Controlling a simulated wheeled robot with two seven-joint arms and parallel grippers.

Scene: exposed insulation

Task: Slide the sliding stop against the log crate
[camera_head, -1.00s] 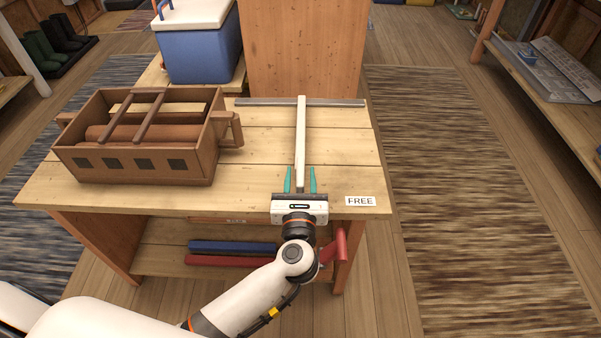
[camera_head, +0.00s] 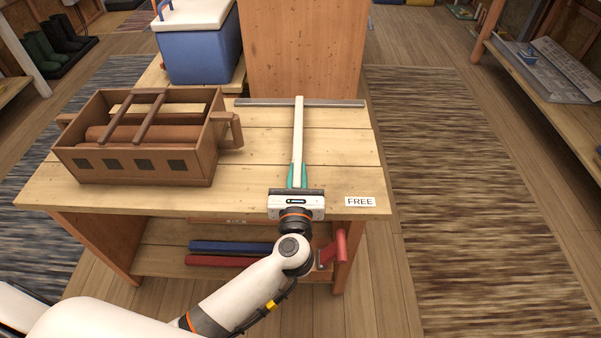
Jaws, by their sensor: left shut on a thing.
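The sliding stop (camera_head: 298,130) is a long pale bar lying front to back on the wooden table (camera_head: 340,150). Its far end meets a grey rail (camera_head: 340,103) along the table's back edge. The brown log crate (camera_head: 140,160), with logs inside and a handle on its right side, stands to the left, with a strip of bare tabletop between it and the bar. My left gripper (camera_head: 297,174) is at the table's front edge, its teal fingers shut on the near part of the bar. My right gripper is not in view.
A label reading FREE (camera_head: 360,201) is at the table's front right. A red handle (camera_head: 341,247) is below the front edge. A blue cooler (camera_head: 200,50) and a wooden panel (camera_head: 303,50) stand behind the table. The tabletop right of the bar is clear.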

